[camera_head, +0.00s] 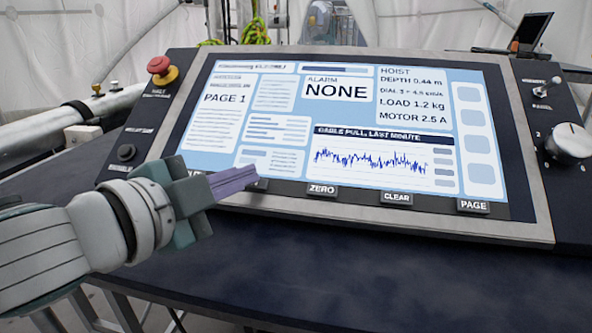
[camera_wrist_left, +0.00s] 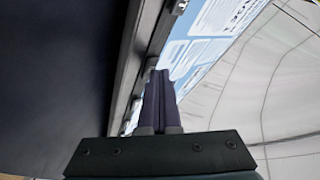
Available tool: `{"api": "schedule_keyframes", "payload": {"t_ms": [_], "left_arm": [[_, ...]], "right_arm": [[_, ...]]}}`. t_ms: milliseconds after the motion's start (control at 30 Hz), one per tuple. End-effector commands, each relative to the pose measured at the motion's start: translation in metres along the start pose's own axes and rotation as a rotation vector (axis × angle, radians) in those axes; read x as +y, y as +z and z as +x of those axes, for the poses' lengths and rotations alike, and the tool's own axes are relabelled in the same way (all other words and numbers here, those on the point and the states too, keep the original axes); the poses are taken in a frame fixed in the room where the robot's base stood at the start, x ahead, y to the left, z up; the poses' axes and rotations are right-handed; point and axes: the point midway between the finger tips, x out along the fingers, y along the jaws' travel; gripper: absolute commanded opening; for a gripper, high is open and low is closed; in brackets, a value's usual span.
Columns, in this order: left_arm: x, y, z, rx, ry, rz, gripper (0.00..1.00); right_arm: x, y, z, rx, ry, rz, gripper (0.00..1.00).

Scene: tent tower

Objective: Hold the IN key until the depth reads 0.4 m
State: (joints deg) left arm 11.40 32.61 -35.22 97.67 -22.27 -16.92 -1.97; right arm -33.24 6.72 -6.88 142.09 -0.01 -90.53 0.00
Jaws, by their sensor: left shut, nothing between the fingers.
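The console screen (camera_head: 345,125) reads DEPTH 0.44 m, LOAD 1.2 kg, MOTOR 2.5 A and ALARM NONE. My left gripper (camera_head: 254,175) is shut and empty, its purple fingers pointing at the console's lower edge. The fingertips cover most of a dark key (camera_head: 259,186), and its label cannot be read. I cannot tell whether they touch it. In the left wrist view the shut fingers (camera_wrist_left: 160,78) reach to the panel edge beside a small dark key (camera_wrist_left: 151,63). My right gripper is not in view.
Keys marked ZERO (camera_head: 321,190), CLEAR (camera_head: 396,198) and PAGE (camera_head: 473,206) line the lower edge. The dark tabletop (camera_head: 400,270) in front is clear.

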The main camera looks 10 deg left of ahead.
Motion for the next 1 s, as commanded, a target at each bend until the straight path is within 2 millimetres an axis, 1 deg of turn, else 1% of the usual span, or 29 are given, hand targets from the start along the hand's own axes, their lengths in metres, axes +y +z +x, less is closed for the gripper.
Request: {"api": "schedule_keyframes", "payload": {"t_ms": [733,1000], "left_arm": [[0.000,0.000,0.000,-0.001,0.000,0.000,0.00],[-0.007,-0.006,-0.007,-0.001,0.000,-0.001,0.00]], "right_arm": [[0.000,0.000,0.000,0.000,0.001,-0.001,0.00],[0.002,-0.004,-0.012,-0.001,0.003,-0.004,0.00]]}}
